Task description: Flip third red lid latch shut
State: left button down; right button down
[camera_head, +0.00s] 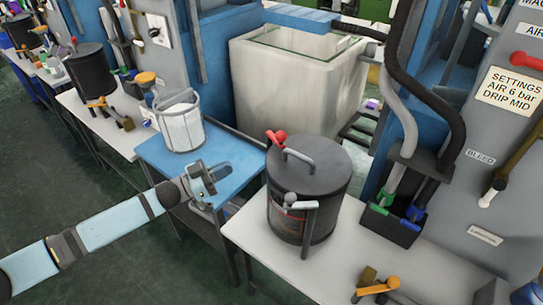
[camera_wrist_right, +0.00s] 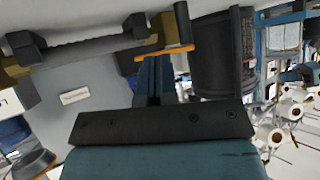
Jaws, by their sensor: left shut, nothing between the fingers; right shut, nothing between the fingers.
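The black lidded pot (camera_head: 318,178) stands on a pale table in the head view. A red latch (camera_head: 276,137) sticks up at the back left of its lid, beside a grey lid handle (camera_head: 299,156). A grey-knobbed lever (camera_head: 292,200) is on the pot's front. A dark pot also shows in the right wrist view (camera_wrist_right: 224,58); no red latch is visible there. My left gripper (camera_head: 212,178) is shut and empty, left of the pot and apart from it, over the blue table. My right gripper (camera_wrist_right: 155,85) is shut and empty in its wrist view.
A large pale bin (camera_head: 300,85) is behind. Hoses (camera_head: 408,105) hang by a grey panel at right. Brass-and-orange fittings (camera_head: 376,286) lie on the pale table (camera_head: 262,240). Another black pot (camera_head: 90,70) is far left.

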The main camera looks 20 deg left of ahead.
pick_arm(q)
jog(key=a+r+x, duration=0.1)
jog(key=x, duration=1.2)
jog(key=shift+w+d+r+m+g+h, duration=0.3)
jog(key=shift+w+d+m+h, duration=0.1)
jog(key=shift+w, duration=0.15)
pick_arm(e)
jog(key=shift+f, duration=0.35)
